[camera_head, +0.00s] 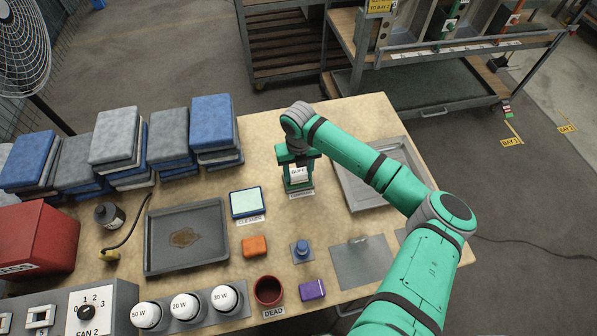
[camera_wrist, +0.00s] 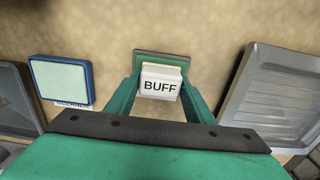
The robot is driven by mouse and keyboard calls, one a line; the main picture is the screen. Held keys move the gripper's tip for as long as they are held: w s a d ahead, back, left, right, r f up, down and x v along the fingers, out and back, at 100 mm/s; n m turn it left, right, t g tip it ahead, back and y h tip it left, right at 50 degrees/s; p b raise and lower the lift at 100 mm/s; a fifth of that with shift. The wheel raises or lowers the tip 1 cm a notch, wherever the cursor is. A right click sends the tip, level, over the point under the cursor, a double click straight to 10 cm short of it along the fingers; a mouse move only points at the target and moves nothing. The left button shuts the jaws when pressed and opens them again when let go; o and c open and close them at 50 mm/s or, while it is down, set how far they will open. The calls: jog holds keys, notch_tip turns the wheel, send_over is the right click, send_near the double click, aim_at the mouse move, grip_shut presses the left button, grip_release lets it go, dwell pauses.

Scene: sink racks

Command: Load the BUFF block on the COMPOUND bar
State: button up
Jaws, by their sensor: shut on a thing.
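The BUFF block (camera_head: 298,173) is a white block with black lettering. It shows large in the wrist view (camera_wrist: 160,84). My gripper (camera_head: 297,164) is shut on it, with a green finger on each side. Block and gripper are right over a green, flat-framed piece (camera_wrist: 147,58) on the table, which has a label at its front too small to read. I cannot tell whether the block touches this piece. No label reading COMPOUND is legible, so I cannot say for sure which thing is the COMPOUND bar.
A pale green pad marked CLEANER (camera_head: 246,202) lies left of my gripper. A grey tray (camera_head: 349,190) lies right, partly behind my arm; a dark tray (camera_head: 150,235) left.

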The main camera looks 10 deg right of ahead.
aim_at(291, 171)
jog(key=shift+r, duration=3.4)
